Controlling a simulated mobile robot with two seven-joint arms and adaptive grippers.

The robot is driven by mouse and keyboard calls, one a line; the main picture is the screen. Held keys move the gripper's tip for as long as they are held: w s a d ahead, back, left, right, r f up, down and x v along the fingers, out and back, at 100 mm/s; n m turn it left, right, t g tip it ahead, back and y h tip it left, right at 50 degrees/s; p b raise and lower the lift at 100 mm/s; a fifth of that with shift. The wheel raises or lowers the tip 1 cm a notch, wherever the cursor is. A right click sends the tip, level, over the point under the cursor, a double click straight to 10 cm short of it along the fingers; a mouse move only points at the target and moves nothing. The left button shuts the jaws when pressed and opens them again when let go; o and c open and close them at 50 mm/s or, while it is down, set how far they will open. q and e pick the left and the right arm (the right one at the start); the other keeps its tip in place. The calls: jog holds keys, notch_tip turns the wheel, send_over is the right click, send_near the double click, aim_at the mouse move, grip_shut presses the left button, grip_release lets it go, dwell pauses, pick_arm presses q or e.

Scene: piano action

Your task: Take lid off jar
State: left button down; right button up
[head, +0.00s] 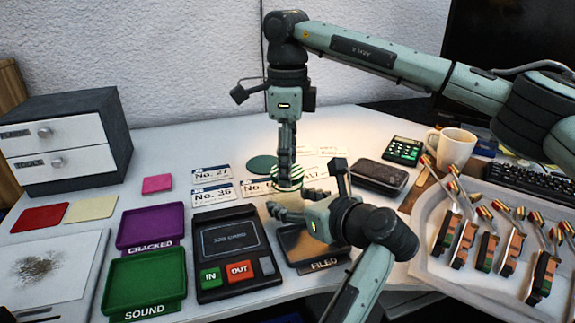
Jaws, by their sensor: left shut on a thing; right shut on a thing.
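A small jar (289,184) stands near the middle of the desk, with a green-and-white striped lid (292,171) at its top. My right gripper (287,165) comes straight down from above and is shut on the lid. My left gripper (296,199) reaches in low from the lower right and is shut on the jar's body. The fingers of both grippers hide much of the jar and lid. I cannot tell whether there is a gap between lid and jar.
A mug (454,149) and a tray of hammers (430,255) are right.

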jog(key=shift+r, duration=0.85)
jog(key=shift+r, duration=0.1)
jog(key=shift+r, duration=1.9)
pick_arm(q)
jog(key=shift+c, duration=2)
grip_release()
jog(key=v, duration=1.2)
jog(key=shift+f, duration=0.1)
